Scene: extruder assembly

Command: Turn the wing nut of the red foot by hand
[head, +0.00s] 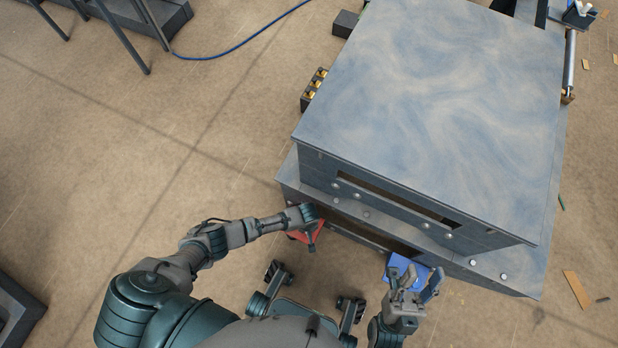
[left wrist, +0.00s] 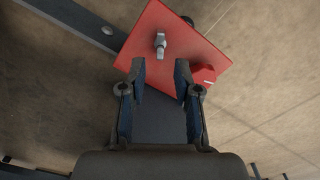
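The red foot (left wrist: 182,58) is a flat red plate at the top of the left wrist view. Its grey wing nut (left wrist: 160,44) stands near the middle of the plate. My left gripper (left wrist: 158,66) is open, its two fingers apart, just short of the wing nut with nothing between them. In the head view the red foot (head: 308,236) is at the machine's near left corner, partly hidden by my left arm. My right gripper (head: 414,278) has its fingers spread and empty, in front of a blue foot (head: 408,268).
The large grey machine block (head: 430,90) fills the upper right, with a slotted front ledge. A blue cable (head: 245,42) lies on the floor behind. Wooden pieces (head: 577,290) lie at the right. The floor at left is mostly clear.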

